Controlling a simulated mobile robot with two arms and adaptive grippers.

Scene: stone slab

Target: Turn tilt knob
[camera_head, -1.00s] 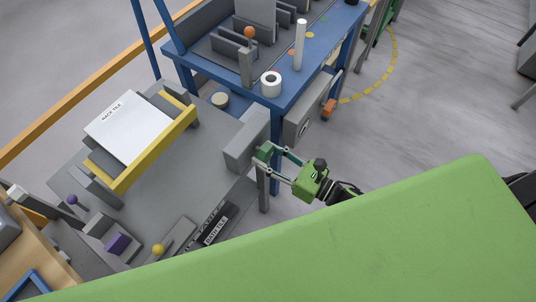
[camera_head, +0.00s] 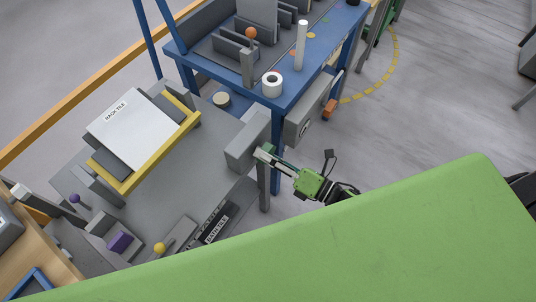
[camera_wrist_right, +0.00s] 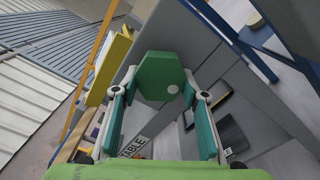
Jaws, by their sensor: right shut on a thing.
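The tilt knob is a green, many-sided knob (camera_wrist_right: 162,76) with a pale round dot, on the face of a grey box (camera_head: 248,140) at the right edge of the grey slab. My right gripper (camera_wrist_right: 160,88) is shut on the knob, with one finger on each side of it in the right wrist view. In the head view my right gripper (camera_head: 262,153) reaches in from the right, and its fingers look nearly in line, hiding most of the knob. My left gripper is not in view.
A white tilted plate (camera_head: 132,128) in a yellow frame stands on the grey slab. A blue table (camera_head: 325,47) with a white roll (camera_head: 272,84) stands behind the knob's box. A large green surface (camera_head: 380,240) fills the near right. Floor right of the gripper is clear.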

